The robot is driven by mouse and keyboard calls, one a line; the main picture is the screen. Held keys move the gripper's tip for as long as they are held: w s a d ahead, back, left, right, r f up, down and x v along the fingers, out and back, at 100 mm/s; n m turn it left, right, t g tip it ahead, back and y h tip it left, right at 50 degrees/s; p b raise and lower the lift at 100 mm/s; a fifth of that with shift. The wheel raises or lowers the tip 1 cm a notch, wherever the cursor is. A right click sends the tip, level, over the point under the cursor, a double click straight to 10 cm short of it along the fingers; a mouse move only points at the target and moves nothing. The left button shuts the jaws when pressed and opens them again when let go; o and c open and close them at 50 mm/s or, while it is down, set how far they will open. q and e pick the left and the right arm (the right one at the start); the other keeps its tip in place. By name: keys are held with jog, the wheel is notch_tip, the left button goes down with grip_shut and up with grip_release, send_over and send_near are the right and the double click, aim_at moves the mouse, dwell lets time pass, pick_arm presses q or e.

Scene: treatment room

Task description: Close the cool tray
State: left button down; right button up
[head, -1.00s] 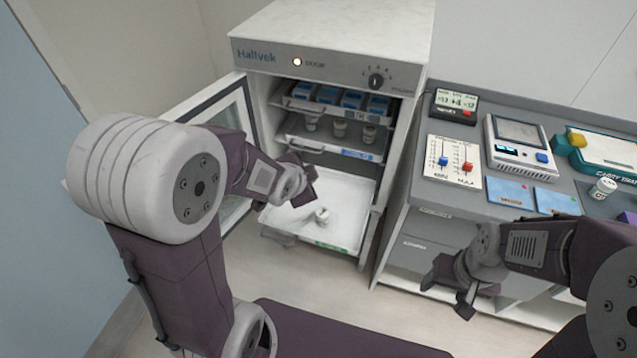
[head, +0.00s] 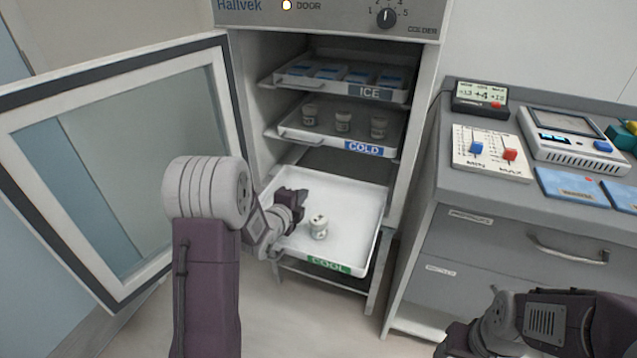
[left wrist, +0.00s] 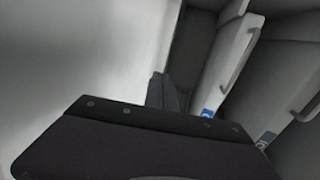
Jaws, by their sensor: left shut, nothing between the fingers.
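The cool tray (head: 352,208) is the lowest tray in the cabinet and is white with a green COOL label. In the head view it is pulled well out of the open cabinet. One small white-capped vial (head: 319,228) stands on it. My left gripper (head: 296,198) is over the left part of the tray, left of the vial, shut and empty. I cannot tell whether it touches the tray. The left wrist view shows mostly the dark gripper body (left wrist: 140,140). My right gripper (head: 458,342) is at the bottom edge of the head view, partly cut off.
The cabinet door (head: 120,165) stands open on the left. Above the cool tray, the cold tray (head: 300,138) with several vials and the ice tray (head: 300,83) with blue packs sit inside the cabinet. A grey counter (head: 460,183) with devices stands on the right.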

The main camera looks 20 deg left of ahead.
aim_at(322, 174)
pick_arm(q)
jog(key=x, duration=0.4)
jog(key=b+x, duration=0.1)
jog(key=x, duration=0.7)
jog(key=shift+w+r+b, duration=0.3)
jog(key=shift+w, duration=0.4)
pick_arm(e)
jog(key=shift+f, duration=0.65)
pick_arm(q)
jog(key=shift+w+r, duration=0.1)
pick_arm(e)
jog(key=shift+w, duration=0.1)
